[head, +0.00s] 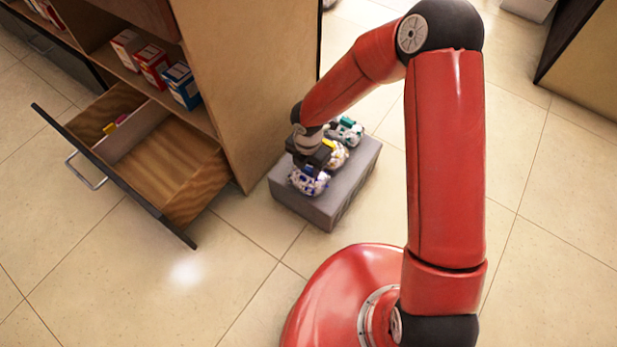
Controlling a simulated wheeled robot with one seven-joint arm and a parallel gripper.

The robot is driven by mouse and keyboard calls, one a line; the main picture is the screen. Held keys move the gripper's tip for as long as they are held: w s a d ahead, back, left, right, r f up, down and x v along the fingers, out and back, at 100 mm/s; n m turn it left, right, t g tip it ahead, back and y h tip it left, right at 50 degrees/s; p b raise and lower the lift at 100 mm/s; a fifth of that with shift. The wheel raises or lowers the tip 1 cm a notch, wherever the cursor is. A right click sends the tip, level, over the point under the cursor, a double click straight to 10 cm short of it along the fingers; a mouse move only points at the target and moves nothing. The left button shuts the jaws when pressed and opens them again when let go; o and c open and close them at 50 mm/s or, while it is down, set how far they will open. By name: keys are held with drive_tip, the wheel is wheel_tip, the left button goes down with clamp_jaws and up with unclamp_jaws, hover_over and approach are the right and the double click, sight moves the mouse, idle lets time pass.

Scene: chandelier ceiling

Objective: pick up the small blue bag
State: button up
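The small blue bag (310,182), white with blue markings, sits at the near-left end of a grey block (325,207) on the floor. My gripper (313,168) is over the block, pointing down right at the bag's upper edge. My gripper partly covers the bag. The fingers are too small and hidden to tell whether they are open, shut, or touching the bag.
A white bag with yellow (338,156) and a white bag with green (346,131) lie farther back on the block. A wooden cabinet (250,80) stands close on the left, with an open drawer (165,170) and several boxes (152,64) on its shelf. Floor in front is clear.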

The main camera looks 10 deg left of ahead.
drive_tip(key=c, duration=0.7)
drive_tip(key=shift+c, duration=0.3)
